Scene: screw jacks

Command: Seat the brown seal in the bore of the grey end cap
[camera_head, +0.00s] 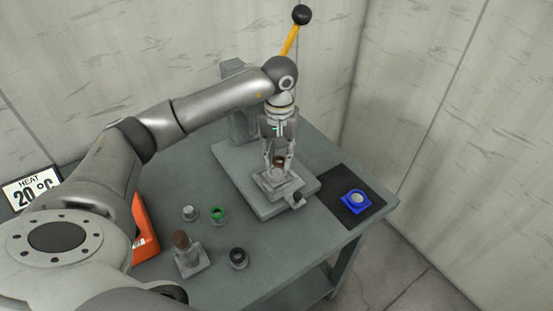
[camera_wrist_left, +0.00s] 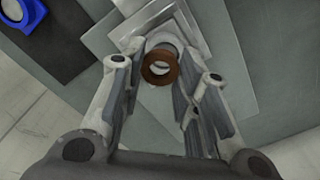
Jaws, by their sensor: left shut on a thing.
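My left gripper (camera_head: 279,165) points down over the press plate and is shut on the brown seal (camera_head: 280,161). In the left wrist view the seal (camera_wrist_left: 160,68) is a brown ring between the two fingers (camera_wrist_left: 158,78). The grey end cap (camera_head: 277,183), with a square flange, is on the press plate directly below. Its pale round rim (camera_wrist_left: 161,39) shows just behind the seal. I cannot tell whether the seal touches the bore or is above it. My right gripper is not in view.
The press plate (camera_head: 232,170) sits on a grey table (camera_head: 313,250). In front are a brown-topped grey part (camera_head: 187,255), a dark ring (camera_head: 239,258), a green ring (camera_head: 218,214) and a small grey part (camera_head: 190,213). A blue part (camera_head: 355,201) lies on a black mat (camera_head: 335,183) at right.

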